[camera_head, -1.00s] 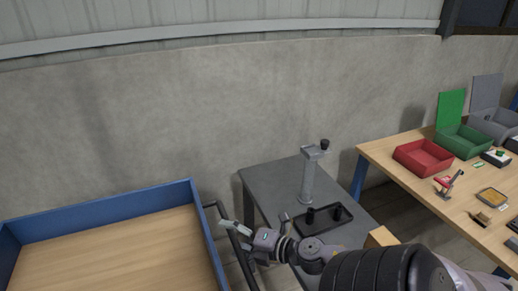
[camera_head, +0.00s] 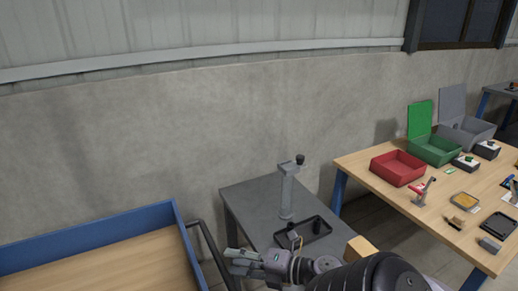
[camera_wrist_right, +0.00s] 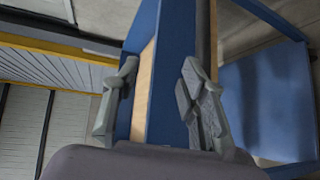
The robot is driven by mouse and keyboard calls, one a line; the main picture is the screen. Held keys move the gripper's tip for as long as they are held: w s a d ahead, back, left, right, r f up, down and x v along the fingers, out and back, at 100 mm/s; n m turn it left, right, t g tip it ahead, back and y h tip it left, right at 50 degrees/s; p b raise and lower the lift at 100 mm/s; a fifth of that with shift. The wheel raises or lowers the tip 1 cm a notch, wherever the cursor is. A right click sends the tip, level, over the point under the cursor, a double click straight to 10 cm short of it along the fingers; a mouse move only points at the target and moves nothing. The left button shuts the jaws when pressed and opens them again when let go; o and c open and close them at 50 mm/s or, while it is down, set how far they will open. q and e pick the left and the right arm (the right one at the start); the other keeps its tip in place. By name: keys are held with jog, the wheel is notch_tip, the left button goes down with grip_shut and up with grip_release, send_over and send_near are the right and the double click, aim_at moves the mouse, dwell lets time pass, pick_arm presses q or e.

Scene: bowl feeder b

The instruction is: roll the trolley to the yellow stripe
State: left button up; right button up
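The trolley (camera_head: 178,232), with blue walls and a pale wooden bed, is at the lower left of the head view. Its dark handle bar (camera_head: 206,243) is on its right side. My right gripper (camera_head: 232,260) is at this handle, its fingertips overlapping the lower bar in the picture. In the right wrist view its two fingers (camera_wrist_right: 160,105) stand apart, with a blue wall and wooden edge seen between and beyond them. I cannot tell whether they touch the bar. A yellow band (camera_wrist_right: 50,45) shows at upper left there; whether it is the stripe is unclear. My left gripper is out of view.
A grey table (camera_head: 258,208) with a post (camera_head: 287,195) and black tray (camera_head: 312,231) stands right of the trolley. A wooden table (camera_head: 380,180) with a red bin (camera_head: 397,168) and green box (camera_head: 434,150) is further right. A concrete wall (camera_head: 150,140) runs behind.

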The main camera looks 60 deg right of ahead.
jog(key=shift+d+f+v, duration=0.1)
jog(key=shift+f+v, duration=0.05)
jog(key=shift+v, duration=0.65)
jog(key=shift+d+f+v, duration=0.1)
jog(key=shift+f+v, duration=0.05)
jog(key=shift+v, duration=0.65)
jog(key=shift+d+f+v, duration=0.15)
jog(key=shift+f+v, duration=0.05)
jog(key=shift+v, duration=0.6)
jog(key=shift+f, duration=0.1)
jog(key=shift+p, duration=0.55)
